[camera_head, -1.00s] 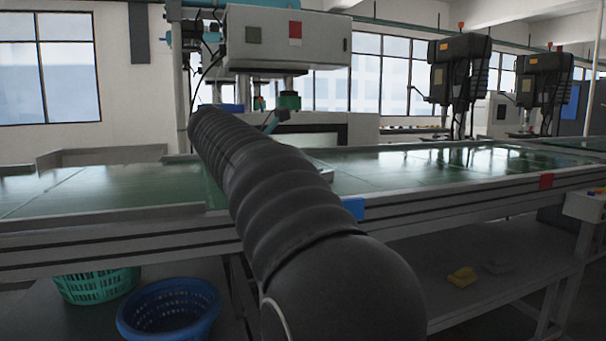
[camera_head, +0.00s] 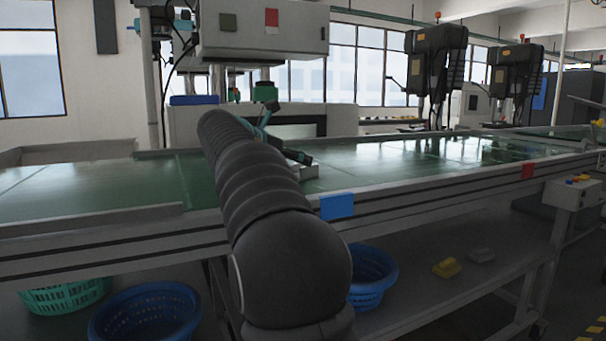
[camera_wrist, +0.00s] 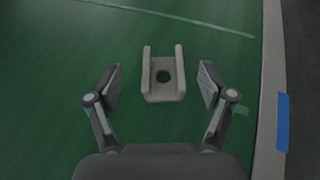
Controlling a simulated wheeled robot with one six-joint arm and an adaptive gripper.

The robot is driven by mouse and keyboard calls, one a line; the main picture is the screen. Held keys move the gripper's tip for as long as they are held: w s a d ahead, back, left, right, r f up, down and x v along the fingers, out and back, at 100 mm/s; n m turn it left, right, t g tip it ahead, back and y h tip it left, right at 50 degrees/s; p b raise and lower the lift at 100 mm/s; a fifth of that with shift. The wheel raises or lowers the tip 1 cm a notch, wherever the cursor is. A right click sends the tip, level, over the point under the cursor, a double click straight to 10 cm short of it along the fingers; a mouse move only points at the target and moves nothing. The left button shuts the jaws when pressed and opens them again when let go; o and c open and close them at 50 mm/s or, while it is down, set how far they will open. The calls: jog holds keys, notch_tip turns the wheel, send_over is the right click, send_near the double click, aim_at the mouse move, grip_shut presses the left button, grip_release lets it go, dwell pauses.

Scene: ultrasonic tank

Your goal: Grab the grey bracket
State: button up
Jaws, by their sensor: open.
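The grey bracket (camera_wrist: 163,92) lies on the green belt (camera_wrist: 60,110) in the wrist view. It is a U-shaped channel with two raised side walls and a dark round hole in its base. My gripper (camera_wrist: 161,85) is open, with one finger to the left and one to the right of the bracket; gaps show on both sides, and I see no contact. In the head view a small part of the bracket (camera_head: 303,171) shows by the gripper, just right of my dark arm, which hides much of that area.
The belt's metal edge with a blue patch (camera_head: 337,206) runs along the near side. Blue and green baskets (camera_head: 145,312) stand below. A yellow piece (camera_head: 446,268) lies on the lower shelf. A machine with a grey box (camera_head: 262,32) hangs over the belt's far side.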

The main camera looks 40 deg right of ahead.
jog(key=x, duration=0.5)
jog(key=shift+s+f, duration=0.1)
jog(key=shift+f, duration=0.15)
jog(key=shift+a, duration=0.1)
jog(key=c, duration=1.5)
jog(key=shift+o, duration=0.2)
jog(key=shift+r, duration=0.1)
